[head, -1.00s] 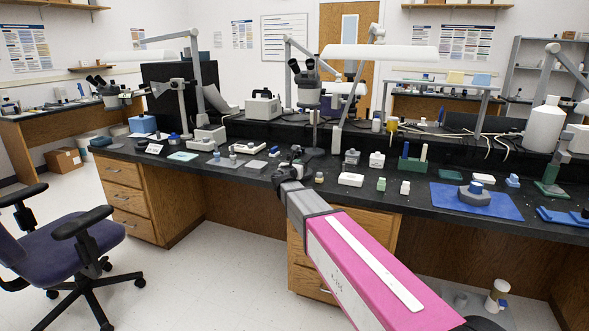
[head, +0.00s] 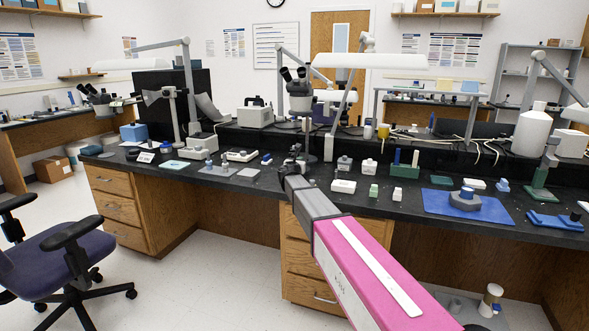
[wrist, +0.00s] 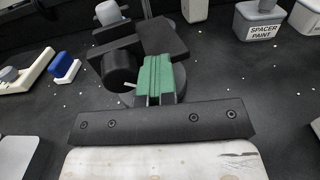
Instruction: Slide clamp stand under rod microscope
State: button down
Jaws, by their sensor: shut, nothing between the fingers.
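The rod microscope (head: 299,92) stands at the back middle of the black bench in the head view, a pale head with dark eyepieces on an upright rod. My gripper (head: 292,170) reaches over the bench in front of it. In the wrist view my gripper's green-tipped fingers (wrist: 158,75) are shut together with nothing between them. A dark assembly with a black cylinder (wrist: 119,66) and a round base lies right at and behind the fingertips; it looks like the clamp stand. Whether the fingers touch it I cannot tell. In the head view it is small and partly hidden by my gripper.
A tub labelled spacer paint (wrist: 262,24) stands at the right in the wrist view; a blue-and-white block (wrist: 66,69) lies left. In the head view a white box (head: 343,186) and small bottles stand right of my gripper. A blue mat (head: 440,204) lies farther right.

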jog(key=x, duration=0.3)
dwell(0.4)
jog(key=shift+s+a, duration=0.15)
jog(key=shift+s, duration=0.5)
jog(key=v, duration=1.2)
jog(key=shift+s+a, duration=0.15)
jog(key=shift+s, duration=0.2)
